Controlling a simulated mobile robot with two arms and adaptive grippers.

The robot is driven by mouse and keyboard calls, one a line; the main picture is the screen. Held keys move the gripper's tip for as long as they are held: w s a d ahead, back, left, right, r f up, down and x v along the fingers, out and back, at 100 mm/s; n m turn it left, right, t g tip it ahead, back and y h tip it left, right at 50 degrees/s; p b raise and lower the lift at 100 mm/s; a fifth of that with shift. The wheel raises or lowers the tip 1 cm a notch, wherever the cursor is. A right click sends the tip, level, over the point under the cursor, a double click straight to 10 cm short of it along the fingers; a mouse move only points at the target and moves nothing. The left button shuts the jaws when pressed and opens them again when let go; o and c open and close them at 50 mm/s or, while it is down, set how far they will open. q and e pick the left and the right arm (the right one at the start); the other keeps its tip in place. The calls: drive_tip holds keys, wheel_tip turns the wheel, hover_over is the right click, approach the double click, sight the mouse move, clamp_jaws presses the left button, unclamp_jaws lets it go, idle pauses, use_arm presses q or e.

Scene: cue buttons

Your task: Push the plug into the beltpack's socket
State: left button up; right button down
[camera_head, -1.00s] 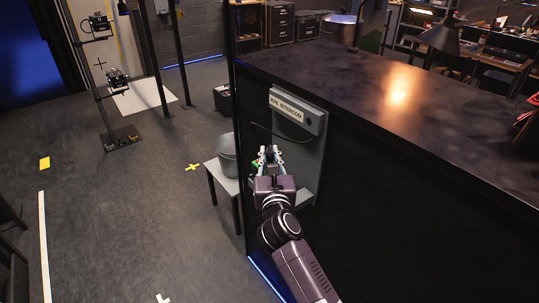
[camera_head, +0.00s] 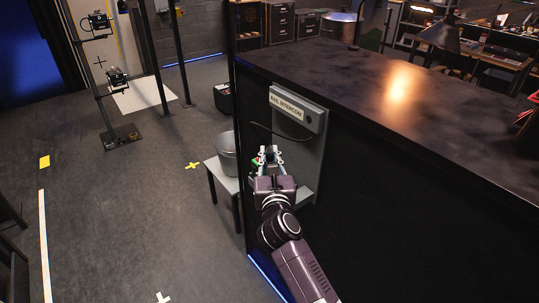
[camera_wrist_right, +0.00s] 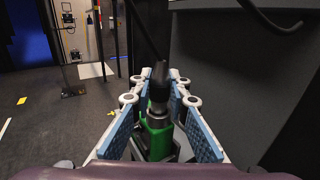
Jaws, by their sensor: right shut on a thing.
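My right gripper (camera_head: 268,153) is in front of the grey intercom panel (camera_head: 312,145) on the dark counter's side. In the right wrist view its blue-padded fingers (camera_wrist_right: 160,112) are shut on the plug (camera_wrist_right: 157,135), which shows a green body, a metal collar and a black boot. A black cable shows beyond the boot. A bit of green also shows at the fingers in the head view. I cannot make out the beltpack or its socket for certain; the gripper and arm cover part of the panel. My left gripper is not in view.
A metal bucket (camera_head: 227,151) stands on a small table (camera_head: 222,177) left of the gripper. The dark counter (camera_head: 400,95) fills the right side. A black cable (camera_head: 280,136) loops across the panel. The floor at left is mostly clear.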

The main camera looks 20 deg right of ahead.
drive_tip(key=shift+f, duration=0.35)
drive_tip(key=shift+r, duration=0.1)
drive_tip(key=c, duration=1.8)
unclamp_jaws()
drive_tip(key=shift+o, duration=0.2)
drive_tip(key=shift+s, duration=0.1)
